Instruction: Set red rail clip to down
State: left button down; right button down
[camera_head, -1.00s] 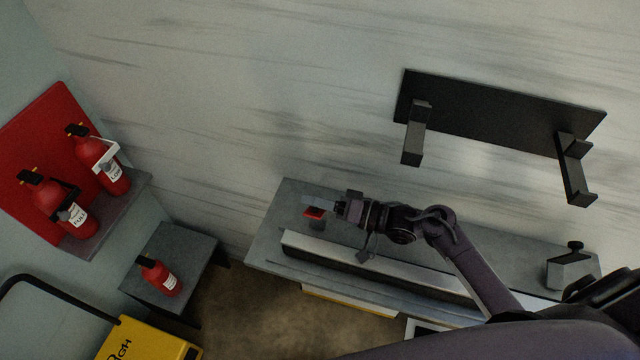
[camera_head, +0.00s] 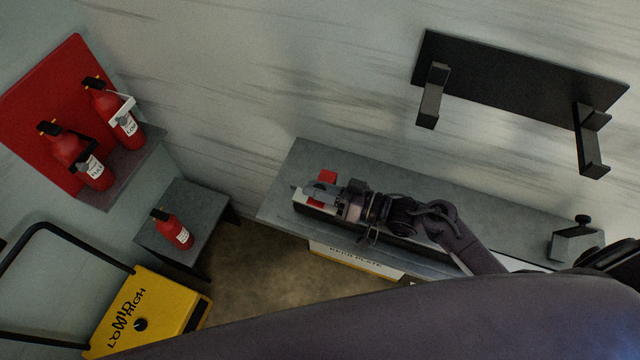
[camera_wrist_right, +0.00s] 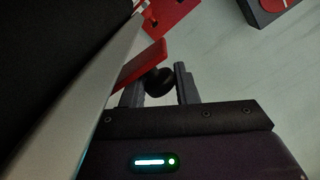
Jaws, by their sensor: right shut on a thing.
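The red rail clip (camera_head: 326,177) shows at the left part of the long grey shelf, at the end of the rail (camera_head: 312,205) and partly hidden by my right gripper (camera_head: 304,191). In the right wrist view a red lever (camera_wrist_right: 142,64) slants beside the fingers. A black round knob (camera_wrist_right: 158,82) sits between the fingers of my right gripper (camera_wrist_right: 158,76), which are closed on it. The knob seems to belong to the red clip, but the join is hidden. My left gripper is not in view.
The grey shelf (camera_head: 285,190) runs along the wall, with a grey block (camera_head: 575,245) at its right end. A black bracket (camera_head: 520,90) hangs above. Red extinguishers (camera_head: 75,160), a small table (camera_head: 205,205) and a yellow cart (camera_head: 145,312) stand left.

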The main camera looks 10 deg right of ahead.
dwell(0.3)
jog(key=c, duration=1.1)
grip_release()
jog(key=shift+s, duration=0.1)
jog(key=shift+c, duration=0.2)
jog(key=shift+d+f, duration=0.1)
jog(key=shift+d, duration=0.05)
jog(key=b+v, duration=0.2)
jog(key=v, duration=0.4)
jog(key=shift+s+d, duration=0.1)
jog(key=shift+s, duration=0.1)
jog(key=shift+s+d+r, duration=0.2)
jog(key=shift+s+d, duration=0.1)
jog(key=shift+d, duration=0.15)
jog(key=shift+r, duration=0.1)
